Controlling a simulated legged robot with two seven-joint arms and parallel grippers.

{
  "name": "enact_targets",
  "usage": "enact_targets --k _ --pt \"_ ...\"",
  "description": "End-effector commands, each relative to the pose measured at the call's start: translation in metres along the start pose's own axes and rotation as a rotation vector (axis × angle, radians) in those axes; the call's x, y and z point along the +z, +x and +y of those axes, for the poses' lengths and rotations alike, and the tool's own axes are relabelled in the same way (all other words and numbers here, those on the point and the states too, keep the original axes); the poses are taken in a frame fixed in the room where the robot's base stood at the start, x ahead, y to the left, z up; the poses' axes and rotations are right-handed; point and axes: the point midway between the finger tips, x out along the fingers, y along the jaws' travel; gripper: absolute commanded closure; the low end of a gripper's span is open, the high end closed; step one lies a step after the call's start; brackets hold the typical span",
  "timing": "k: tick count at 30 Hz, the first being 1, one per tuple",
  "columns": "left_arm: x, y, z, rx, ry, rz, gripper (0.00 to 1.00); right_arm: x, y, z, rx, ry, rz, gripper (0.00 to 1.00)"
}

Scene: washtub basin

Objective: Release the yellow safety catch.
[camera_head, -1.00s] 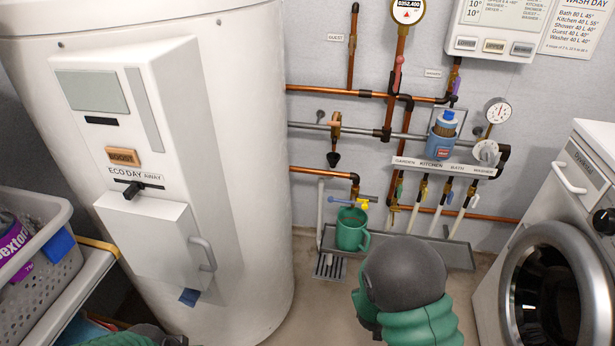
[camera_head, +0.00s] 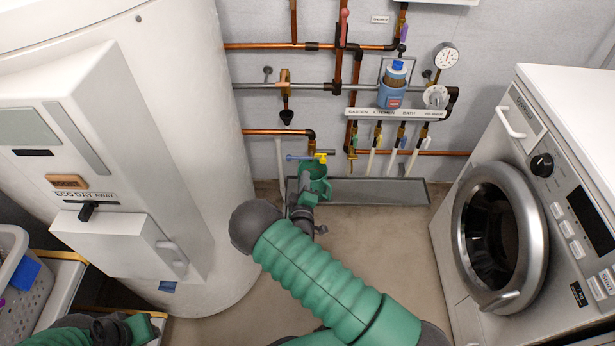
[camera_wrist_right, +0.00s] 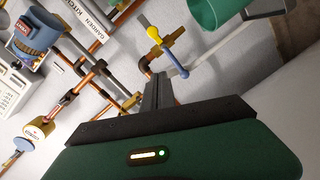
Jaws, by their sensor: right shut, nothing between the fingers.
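The yellow safety catch (camera_head: 321,157) is a small yellow piece on the tap below the copper pipe, beside a blue lever (camera_head: 298,157). It also shows in the right wrist view (camera_wrist_right: 154,34), at the upper middle with the blue lever running down from it. My right gripper (camera_head: 305,180) is in front of the tap and partly covers the green jug (camera_head: 319,182). In the right wrist view its fingers (camera_wrist_right: 157,80) are together and empty, pointing toward the tap just below the catch. I cannot tell whether they touch anything. My left gripper (camera_head: 125,328) is low at the left; its fingers are unclear.
The green jug stands under the tap, on or by a grey drain tray (camera_head: 380,191). Several small valves hang at the label strip (camera_head: 394,114). A white tank (camera_head: 185,110) is at left and a washing machine (camera_head: 530,190) at right. The floor between is clear.

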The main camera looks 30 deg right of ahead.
Motion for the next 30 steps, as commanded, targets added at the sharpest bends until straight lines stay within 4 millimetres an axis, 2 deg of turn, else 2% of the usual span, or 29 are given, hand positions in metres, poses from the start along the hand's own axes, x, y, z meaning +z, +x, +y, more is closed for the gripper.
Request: enact_targets --k 1,11,13,18,30 --pt "0.002 0.008 0.000 0.000 0.000 0.000 0.66 0.002 0.011 -0.004 0.002 0.002 0.001 1.00" --pt "0.009 0.038 0.000 0.000 0.000 0.000 0.66 0.003 0.083 -0.004 0.002 0.001 0.000 1.00" --pt "0.010 0.042 0.000 0.000 0.000 0.000 0.66 0.018 0.084 -0.004 -0.001 -0.002 -0.004 1.00" --pt "0.011 0.048 0.000 0.000 0.000 0.000 0.66 0.035 0.088 -0.002 -0.001 -0.001 0.000 1.00" --pt "0.011 0.047 0.000 0.000 0.000 0.000 0.66 0.040 0.088 0.001 -0.001 0.000 0.000 1.00"
